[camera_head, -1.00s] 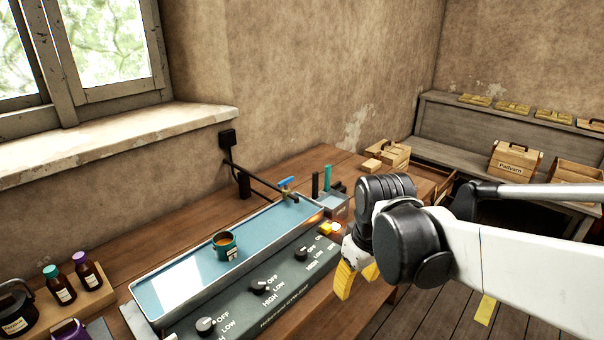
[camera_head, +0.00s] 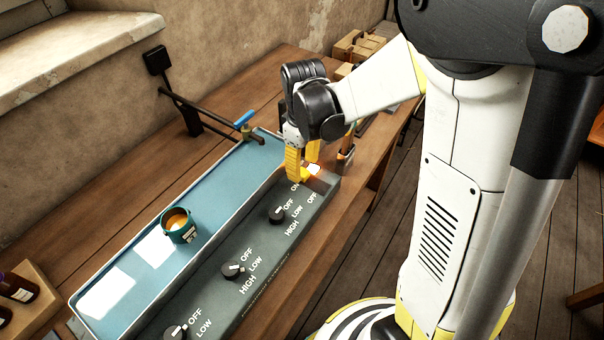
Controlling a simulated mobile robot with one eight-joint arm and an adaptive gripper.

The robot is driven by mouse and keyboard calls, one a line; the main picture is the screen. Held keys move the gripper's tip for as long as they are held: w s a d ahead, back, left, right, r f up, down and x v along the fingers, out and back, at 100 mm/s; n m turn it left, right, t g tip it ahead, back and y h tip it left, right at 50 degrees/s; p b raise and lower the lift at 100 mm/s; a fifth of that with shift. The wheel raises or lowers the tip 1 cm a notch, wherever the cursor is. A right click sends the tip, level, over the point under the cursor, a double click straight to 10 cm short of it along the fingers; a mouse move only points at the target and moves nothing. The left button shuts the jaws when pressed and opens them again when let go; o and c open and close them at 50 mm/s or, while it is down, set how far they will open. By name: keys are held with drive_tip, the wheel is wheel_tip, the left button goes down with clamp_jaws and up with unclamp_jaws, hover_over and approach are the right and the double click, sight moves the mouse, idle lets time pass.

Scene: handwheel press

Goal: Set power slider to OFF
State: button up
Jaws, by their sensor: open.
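The power slider is at the far end of the dark control panel (camera_head: 253,245), beside the printed ON and OFF labels. A bright orange-yellow glow (camera_head: 313,170) shows there. My gripper (camera_head: 302,168) is above this end of the panel, its yellow fingers pointing down and apart. The fingers hide most of the slider, so I cannot tell its exact position or whether they touch it. Nothing shows between the fingers.
Several black knobs (camera_head: 277,213) marked OFF, LOW and HIGH line the panel. A teal cup (camera_head: 180,225) with orange contents stands in the blue tray (camera_head: 127,262). A blue-handled tap (camera_head: 245,122) overhangs the tray's far end. Wooden boxes (camera_head: 352,45) stand behind my arm.

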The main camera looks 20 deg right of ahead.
sight(322, 188)
drive_tip(key=shift+f+b, duration=0.35)
drive_tip(key=shift+f, duration=1.1)
clamp_jaws()
drive_tip(key=shift+d, duration=0.1)
drive_tip(key=s+d, duration=0.1)
drive_tip(key=s, duration=0.1)
drive_tip(key=s+d, duration=0.2)
drive_tip(key=shift+s+d, duration=0.15)
drive_tip(key=shift+s, duration=0.25)
unclamp_jaws()
